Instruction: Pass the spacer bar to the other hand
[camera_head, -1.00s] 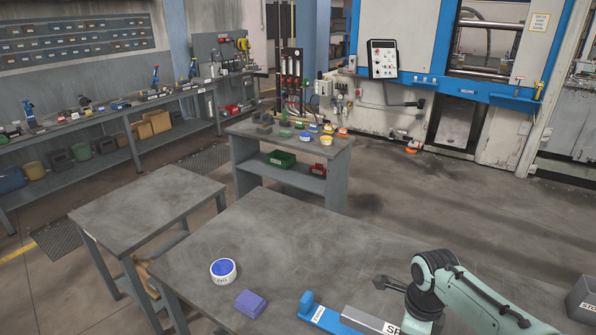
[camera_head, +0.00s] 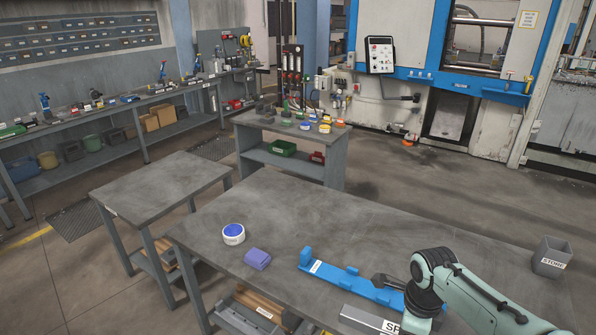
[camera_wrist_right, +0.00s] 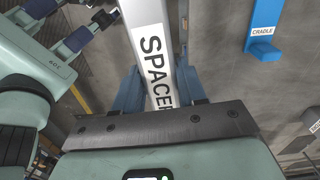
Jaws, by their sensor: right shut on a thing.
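The spacer bar (camera_head: 370,320) is a grey bar with a white label, low in the head view. It also shows in the right wrist view (camera_wrist_right: 148,35), running up from between my right fingers. My right gripper (camera_wrist_right: 160,90) is shut on it, with one blue finger on each side. In the head view, my right arm partly covers the bar. My left gripper (camera_wrist_right: 68,22) shows only at the upper left of the right wrist view. Its fingers look spread and empty, apart from the bar. It is outside the head view.
A blue cradle (camera_head: 335,274) lies on the grey table (camera_head: 300,225) behind the bar. A purple block (camera_head: 257,259) and a round blue-and-white tub (camera_head: 233,235) sit to its left. A grey bin (camera_head: 552,258) stands at right. The table's middle is clear.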

